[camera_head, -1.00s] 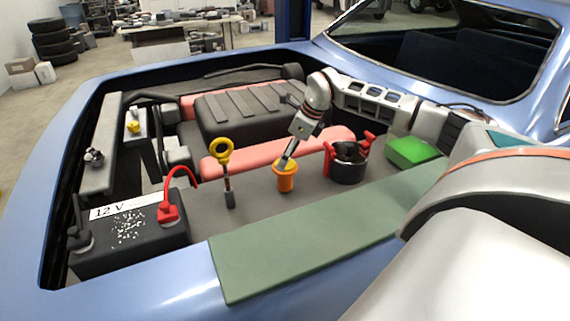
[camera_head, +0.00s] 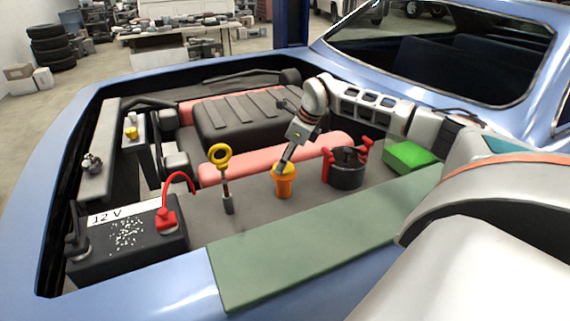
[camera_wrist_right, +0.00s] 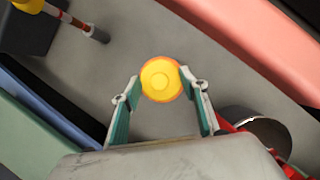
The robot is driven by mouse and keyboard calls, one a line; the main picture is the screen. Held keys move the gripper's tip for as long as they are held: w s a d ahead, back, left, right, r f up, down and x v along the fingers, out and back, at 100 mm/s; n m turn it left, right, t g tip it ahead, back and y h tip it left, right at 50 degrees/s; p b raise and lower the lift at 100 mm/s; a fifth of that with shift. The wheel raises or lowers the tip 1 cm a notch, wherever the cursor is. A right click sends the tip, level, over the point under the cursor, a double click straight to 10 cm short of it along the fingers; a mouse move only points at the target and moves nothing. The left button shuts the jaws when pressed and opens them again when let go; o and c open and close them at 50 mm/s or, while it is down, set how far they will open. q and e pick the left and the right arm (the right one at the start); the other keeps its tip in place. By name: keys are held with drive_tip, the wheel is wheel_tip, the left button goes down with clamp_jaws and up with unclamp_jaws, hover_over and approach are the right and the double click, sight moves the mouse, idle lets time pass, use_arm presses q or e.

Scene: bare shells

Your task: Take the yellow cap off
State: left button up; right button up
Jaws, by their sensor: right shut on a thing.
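The yellow cap (camera_head: 278,168) sits on top of an upright orange filler neck (camera_head: 284,186) in the middle of the engine bay. In the right wrist view the cap (camera_wrist_right: 160,80) is a round yellow disc with an orange rim, seen from above between the fingertips. My right gripper (camera_head: 284,165) reaches down to it from above. Its two fingers (camera_wrist_right: 166,86) are shut on the cap, one on each side. In the head view the gripper hides part of the cap. My left gripper is in neither view.
A yellow-ringed dipstick (camera_head: 219,156) stands left of the neck. A black pot with red clamps (camera_head: 346,170) stands close on its right. A battery (camera_head: 130,235) with a red cable is at front left, and a green block (camera_head: 411,156) at right. A green mat (camera_head: 320,245) covers the front edge.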

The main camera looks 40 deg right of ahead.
wheel_tip(320, 180, up, 19)
drive_tip(key=p, duration=0.2)
